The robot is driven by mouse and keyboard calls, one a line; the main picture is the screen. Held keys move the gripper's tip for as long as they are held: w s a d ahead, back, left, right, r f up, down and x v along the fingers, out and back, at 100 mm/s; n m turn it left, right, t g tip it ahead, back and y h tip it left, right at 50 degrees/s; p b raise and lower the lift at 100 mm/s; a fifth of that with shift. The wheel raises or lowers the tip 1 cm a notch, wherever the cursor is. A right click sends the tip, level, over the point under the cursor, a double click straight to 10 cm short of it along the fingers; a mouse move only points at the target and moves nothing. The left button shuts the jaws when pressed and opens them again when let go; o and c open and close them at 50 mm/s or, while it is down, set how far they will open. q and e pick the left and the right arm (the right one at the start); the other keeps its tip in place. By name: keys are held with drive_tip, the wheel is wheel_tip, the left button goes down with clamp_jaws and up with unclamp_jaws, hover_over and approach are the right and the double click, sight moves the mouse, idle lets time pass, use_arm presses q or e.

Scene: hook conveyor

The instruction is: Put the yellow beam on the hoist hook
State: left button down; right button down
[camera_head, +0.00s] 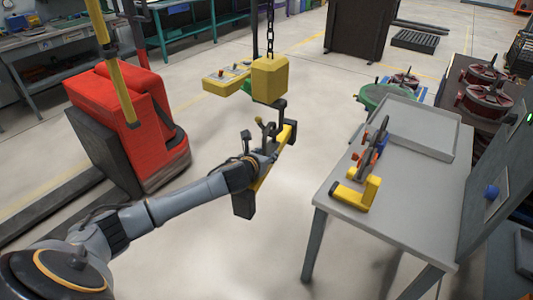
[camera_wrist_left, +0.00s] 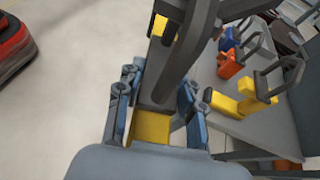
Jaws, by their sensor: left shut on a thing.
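My left gripper (camera_head: 263,163) reaches in from the left and is shut on the yellow beam (camera_head: 289,136), holding it in the air left of the table. The beam has dark fittings, one hanging low at its near end. In the left wrist view, the beam (camera_wrist_left: 151,127) lies between the two fingers (camera_wrist_left: 158,112), with a dark fitting rising in front. The yellow hoist block (camera_head: 269,80) hangs from a chain. Its dark hook (camera_head: 280,106) is just above the beam's far end; I cannot tell whether they touch. My right gripper is not in view.
The grey table (camera_head: 408,185) carries a shallow tray (camera_head: 423,127) and blue, orange and yellow (camera_head: 357,193) parts with dark hooks. A red truck (camera_head: 125,115) stands at left. Floor between is clear.

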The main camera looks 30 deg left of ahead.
use_arm(q)
drive_tip(key=shift+f+b, duration=0.35)
drive_tip(key=shift+f, duration=0.05)
idle(0.4)
drive_tip(key=c, duration=0.8)
unclamp_jaws()
drive_tip(key=shift+o, duration=0.2)
drive_tip(key=shift+s, duration=0.1)
drive_tip(key=shift+f, duration=0.1)
drive_tip(key=shift+s+f, duration=0.1)
drive_tip(key=shift+f, duration=0.2)
drive_tip(key=v, duration=1.2)
drive_tip(key=shift+d+r, duration=0.1)
drive_tip(key=shift+r, duration=0.2)
